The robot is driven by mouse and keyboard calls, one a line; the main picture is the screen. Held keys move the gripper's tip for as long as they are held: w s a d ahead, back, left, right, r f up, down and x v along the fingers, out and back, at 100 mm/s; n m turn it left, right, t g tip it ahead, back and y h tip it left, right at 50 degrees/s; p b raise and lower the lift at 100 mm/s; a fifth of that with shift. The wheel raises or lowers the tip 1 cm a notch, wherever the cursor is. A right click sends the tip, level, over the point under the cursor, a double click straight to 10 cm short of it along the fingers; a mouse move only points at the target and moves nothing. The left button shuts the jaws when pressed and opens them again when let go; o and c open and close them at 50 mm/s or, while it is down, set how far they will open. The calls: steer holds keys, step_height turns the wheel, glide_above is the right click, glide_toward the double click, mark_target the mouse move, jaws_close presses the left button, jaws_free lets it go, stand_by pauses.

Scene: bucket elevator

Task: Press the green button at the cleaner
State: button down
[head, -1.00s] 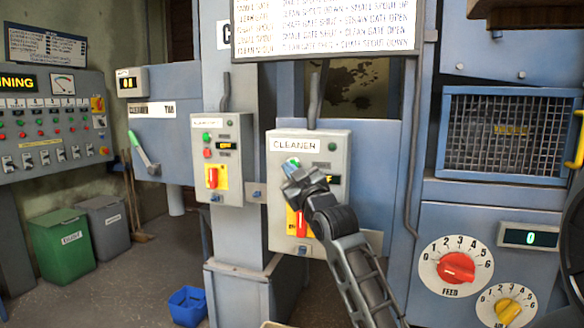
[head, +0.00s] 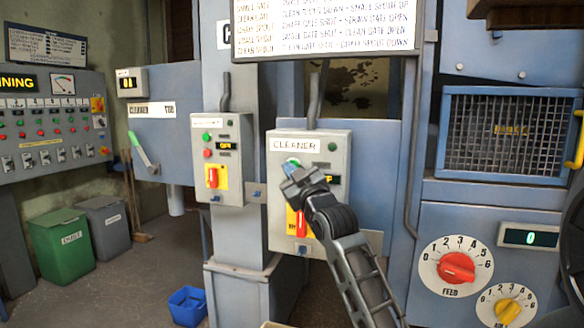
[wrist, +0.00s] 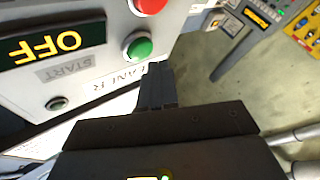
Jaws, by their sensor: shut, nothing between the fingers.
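The cleaner control box (head: 340,150) is grey, labelled CLEANER, and fixed to the blue column. Its green button (wrist: 140,47) shows in the wrist view, below a red button (wrist: 150,5) and beside a display (wrist: 52,45) reading OFF. My gripper (head: 291,170) is shut and empty, held up at the front of this box. In the wrist view its fingertips (wrist: 156,72) are very near the green button, slightly below and right of it. I cannot tell whether they touch it. In the head view my gripper hides most of the button and part of the display.
A similar grey box (head: 229,150) with its own buttons and switch is on the left. A red switch (head: 302,222) sits on yellow below my gripper. A panel with a red FEED dial (head: 456,267) is on the right. A blue bucket (head: 187,306) stands on the floor.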

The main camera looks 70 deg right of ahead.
steer(key=shift+d, duration=0.15)
steer(key=shift+d+b, duration=0.25)
steer(key=shift+b, duration=0.1)
steer(key=shift+d+b, duration=0.35)
steer(key=shift+d, duration=0.15)
stand_by(0.8)
steer(key=shift+a, duration=0.9)
steer(key=shift+s+a, duration=0.15)
steer(key=shift+a, duration=1.1)
steer(key=shift+s+a, duration=0.1)
steer(key=shift+a, duration=1.15)
